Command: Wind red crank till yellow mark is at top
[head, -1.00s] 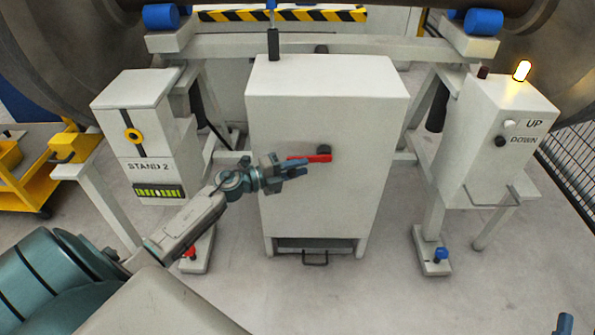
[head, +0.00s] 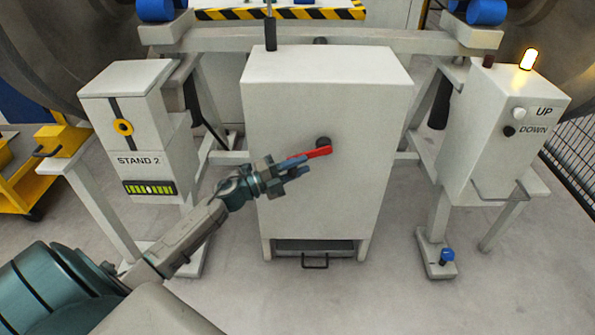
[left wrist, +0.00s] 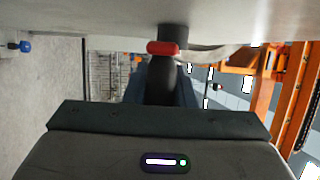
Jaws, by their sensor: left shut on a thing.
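The red crank (head: 319,152) sits on the front of the tall pale cabinet (head: 318,200), near a dark round hub (head: 323,142). It points left and slightly down from the hub. My left gripper (head: 298,166) is shut on the crank's left end, and its fingers hide part of the handle. In the left wrist view, the red crank (left wrist: 163,47) shows at the far end of the dark fingers (left wrist: 160,80), close to the cabinet face. My right gripper is out of view.
The STAND 2 box (head: 136,165) stands left of the cabinet. A control box (head: 505,130) with UP and DOWN buttons and a lit lamp (head: 529,59) stands at right. A crossbeam (head: 400,40) runs behind. The floor in front (head: 400,295) is clear.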

